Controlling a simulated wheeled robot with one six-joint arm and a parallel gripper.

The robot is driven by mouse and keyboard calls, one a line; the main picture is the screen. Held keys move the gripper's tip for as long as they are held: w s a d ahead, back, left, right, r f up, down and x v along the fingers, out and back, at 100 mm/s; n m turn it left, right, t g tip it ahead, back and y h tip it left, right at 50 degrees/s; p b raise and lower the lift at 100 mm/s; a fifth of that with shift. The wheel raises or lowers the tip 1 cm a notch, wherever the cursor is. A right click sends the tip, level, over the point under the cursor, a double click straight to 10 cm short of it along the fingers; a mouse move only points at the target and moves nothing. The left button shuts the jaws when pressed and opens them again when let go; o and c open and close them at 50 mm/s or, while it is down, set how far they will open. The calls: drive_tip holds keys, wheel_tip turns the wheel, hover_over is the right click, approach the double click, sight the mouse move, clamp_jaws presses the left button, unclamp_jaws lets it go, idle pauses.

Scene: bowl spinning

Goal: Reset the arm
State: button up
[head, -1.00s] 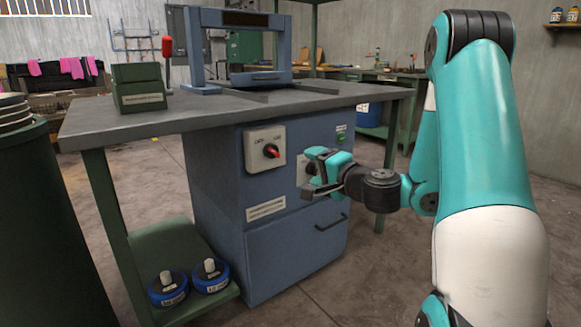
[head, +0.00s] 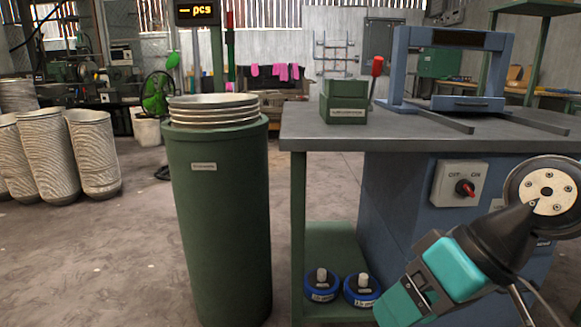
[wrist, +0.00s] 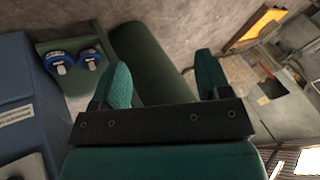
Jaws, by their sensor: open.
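My gripper (head: 408,300) is teal and black and shows at the lower right of the head view, angled down and left in front of the blue cabinet (head: 400,215). In the wrist view my gripper (wrist: 163,80) has its two teal fingers spread apart, with nothing held between them. Part of my wrist covers the right side of the cabinet front. A switch panel with a red knob (head: 465,188) is visible just above and left of the wrist joint.
A green drum (head: 218,230) topped with stacked metal bowls (head: 213,108) stands left of the workbench (head: 330,133). A green box (head: 344,102) sits on the bench. Blue spools (head: 321,287) lie on the low shelf. Open floor (head: 100,260) lies at left.

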drive_tip(key=s+r+n+g+h, duration=0.1)
drive_tip(key=s+n+h, duration=0.1)
drive_tip(key=s, duration=0.3)
wheel_tip(320, 180, up, 38)
drive_tip(key=d+p, duration=0.1)
drive_tip(key=p, duration=3.7)
drive_tip(key=shift+s+r+h+p, duration=0.15)
drive_tip(key=shift+s+h+p, duration=0.15)
